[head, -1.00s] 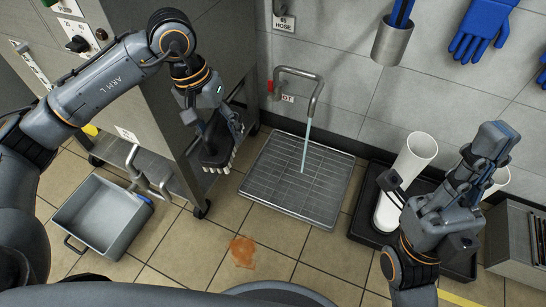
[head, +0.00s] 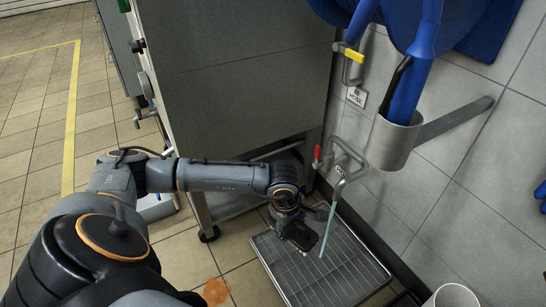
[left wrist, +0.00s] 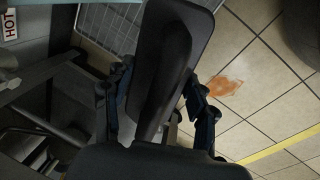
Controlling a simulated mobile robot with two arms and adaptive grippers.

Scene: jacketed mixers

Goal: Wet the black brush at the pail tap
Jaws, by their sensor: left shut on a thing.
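My left gripper (head: 300,222) is shut on the black brush (head: 303,236) and holds it low over the left part of the metal grate (head: 345,283). In the left wrist view the black brush (left wrist: 170,65) sits between the two fingers. The pail tap (head: 345,160), a bent pipe with a red handle and a HOT label, is on the wall to the right of the gripper. A thin bluish stream (head: 329,225) runs from its spout down to the grate. The brush appears just left of the stream; I cannot tell whether they touch. My right gripper is out of view.
A large grey steel cabinet (head: 240,100) stands behind my left arm. A steel wall holder (head: 392,140) with a blue-handled tool juts out at the right. A yellow-handled hose valve (head: 353,55) is above the tap. An orange spill (head: 215,291) lies on the tiles.

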